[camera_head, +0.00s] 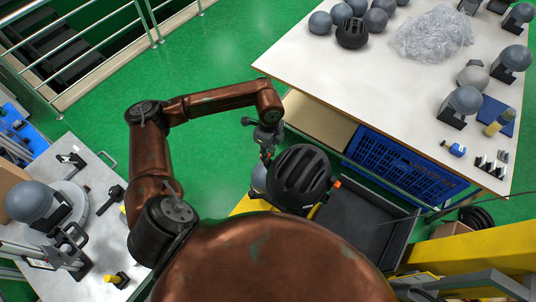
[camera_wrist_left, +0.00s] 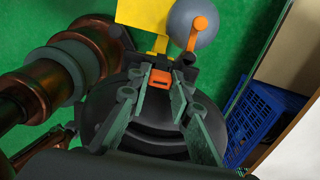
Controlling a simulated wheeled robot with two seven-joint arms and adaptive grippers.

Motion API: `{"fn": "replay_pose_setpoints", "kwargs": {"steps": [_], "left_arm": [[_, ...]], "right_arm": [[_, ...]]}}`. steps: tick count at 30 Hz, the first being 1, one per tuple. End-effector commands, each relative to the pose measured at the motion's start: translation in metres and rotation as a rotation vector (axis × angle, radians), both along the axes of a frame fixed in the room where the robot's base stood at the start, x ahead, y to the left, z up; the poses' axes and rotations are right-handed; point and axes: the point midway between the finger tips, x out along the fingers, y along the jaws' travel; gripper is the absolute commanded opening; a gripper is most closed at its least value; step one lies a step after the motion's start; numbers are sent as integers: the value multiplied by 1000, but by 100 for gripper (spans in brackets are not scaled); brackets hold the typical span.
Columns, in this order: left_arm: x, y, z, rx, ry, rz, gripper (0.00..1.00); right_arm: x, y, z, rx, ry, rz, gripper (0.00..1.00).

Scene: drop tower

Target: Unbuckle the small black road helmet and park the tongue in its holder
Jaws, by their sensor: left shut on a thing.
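The black road helmet (camera_head: 300,175), with a ribbed shell, sits on a grey headform (camera_head: 259,177) on the yellow stand. In the left wrist view the helmet's dark shell (camera_wrist_left: 150,132) lies below and behind the fingers. My left gripper (camera_head: 267,153) is at the helmet's left side, its fingers shut on an orange buckle piece (camera_wrist_left: 160,78). In the left wrist view the gripper (camera_wrist_left: 158,85) has a finger on each side of that piece. Whether the tongue is free of the buckle cannot be told. An orange part (camera_head: 337,183) shows at the helmet's right. My right gripper is not in view.
A white table (camera_head: 350,75) at the upper right holds several grey headforms, another black helmet (camera_head: 352,33) and clear plastic wrap (camera_head: 432,33). A blue crate (camera_head: 400,170) is under it. A black tray (camera_head: 365,220) lies right of the helmet. Green floor is open behind my left arm.

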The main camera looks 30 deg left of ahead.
Motion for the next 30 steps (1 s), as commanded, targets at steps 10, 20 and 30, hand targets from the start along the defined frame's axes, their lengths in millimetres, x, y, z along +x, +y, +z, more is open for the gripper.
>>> {"fn": "replay_pose_setpoints", "kwargs": {"steps": [10, 20, 30], "left_arm": [[0, 0, 15, 1, 0, 0, 6], [-3, 5, 15, 1, 0, 0, 6], [-19, 23, 4, 2, 2, 1, 6]], "right_arm": [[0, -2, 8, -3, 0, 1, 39], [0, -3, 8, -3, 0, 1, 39], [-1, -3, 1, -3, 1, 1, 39]]}}
